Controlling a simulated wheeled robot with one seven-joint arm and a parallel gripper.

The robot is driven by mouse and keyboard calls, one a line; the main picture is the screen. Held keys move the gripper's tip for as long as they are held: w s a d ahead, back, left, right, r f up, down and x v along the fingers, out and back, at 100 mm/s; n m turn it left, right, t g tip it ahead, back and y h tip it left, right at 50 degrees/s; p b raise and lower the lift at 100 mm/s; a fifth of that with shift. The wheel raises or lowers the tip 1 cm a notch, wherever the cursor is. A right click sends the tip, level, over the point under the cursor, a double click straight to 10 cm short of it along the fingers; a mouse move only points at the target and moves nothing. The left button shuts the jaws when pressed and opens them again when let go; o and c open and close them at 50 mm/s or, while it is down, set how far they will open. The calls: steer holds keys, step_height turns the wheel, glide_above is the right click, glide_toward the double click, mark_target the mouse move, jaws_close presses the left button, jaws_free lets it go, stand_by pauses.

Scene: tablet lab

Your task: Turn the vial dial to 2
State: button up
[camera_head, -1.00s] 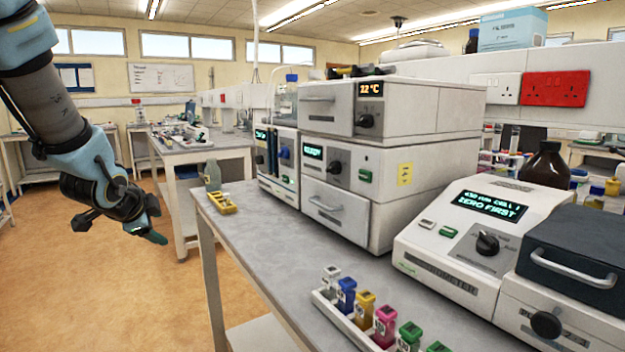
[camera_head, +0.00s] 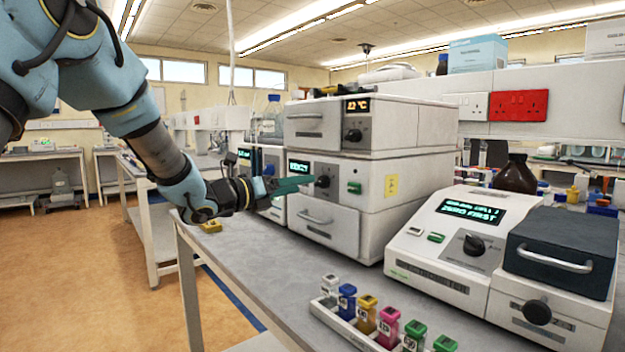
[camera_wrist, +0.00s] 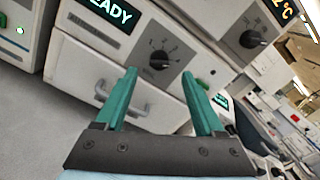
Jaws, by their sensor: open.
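The middle unit of the instrument stack has a black dial (camera_head: 322,181) beside its lit display (camera_head: 299,167). In the wrist view my gripper (camera_wrist: 159,74) is open and empty. The dial shows between and just beyond the fingertips, seemingly apart from them.
Above is a temperature unit with its own dial (camera_head: 353,135). A spectrophotometer (camera_head: 440,230) with another dial (camera_head: 474,244) stands right. A rack of coloured vials (camera_head: 335,318) lies at the bench front.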

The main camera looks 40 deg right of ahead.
mark_target(317, 182)
steer(key=shift+s+d+p, duration=0.15)
steer(key=shift+d+p, duration=0.5)
steer(key=shift+d, duration=2.05)
jaws_close()
